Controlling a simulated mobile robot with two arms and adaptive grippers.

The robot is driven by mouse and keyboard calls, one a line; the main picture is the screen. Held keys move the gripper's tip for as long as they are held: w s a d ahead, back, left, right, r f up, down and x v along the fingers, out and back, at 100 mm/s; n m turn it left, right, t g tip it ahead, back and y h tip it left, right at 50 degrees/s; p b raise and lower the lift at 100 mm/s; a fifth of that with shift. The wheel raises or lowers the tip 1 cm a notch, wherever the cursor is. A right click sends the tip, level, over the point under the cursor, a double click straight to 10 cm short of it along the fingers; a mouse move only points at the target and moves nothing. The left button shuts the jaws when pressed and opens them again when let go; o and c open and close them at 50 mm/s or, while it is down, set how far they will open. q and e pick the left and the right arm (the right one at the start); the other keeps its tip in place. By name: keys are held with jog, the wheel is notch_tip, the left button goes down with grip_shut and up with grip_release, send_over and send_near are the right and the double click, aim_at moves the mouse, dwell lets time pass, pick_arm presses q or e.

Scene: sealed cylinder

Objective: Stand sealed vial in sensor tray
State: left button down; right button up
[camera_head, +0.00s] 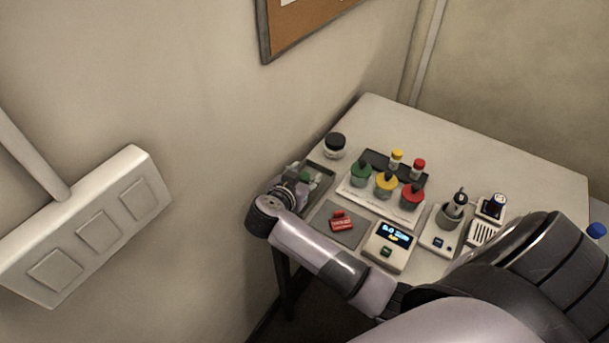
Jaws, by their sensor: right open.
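My right gripper (302,178) is open at the table's left end, over a small dark grey tray (326,180). A small greenish thing shows at its fingertips; I cannot tell if it is a vial or whether the fingers touch it. Small vials with a yellow cap (396,157) and a red cap (418,166) stand upright at a long black tray (374,160) at the back. I cannot tell which tray is the sensor tray. My left gripper is not in view.
Green (361,172), yellow (387,182) and red (411,194) lidded pots stand on a white board. A red object (342,223) lies on a grey mat beside a display unit (390,246). A black-lidded jar (335,145) stands near the wall. The table's back right (500,155) is clear.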

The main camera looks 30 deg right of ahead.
jog(key=shift+a+r, duration=0.1)
jog(key=shift+r, duration=0.05)
jog(key=b+v, duration=0.2)
jog(key=v, duration=1)
dwell(0.3)
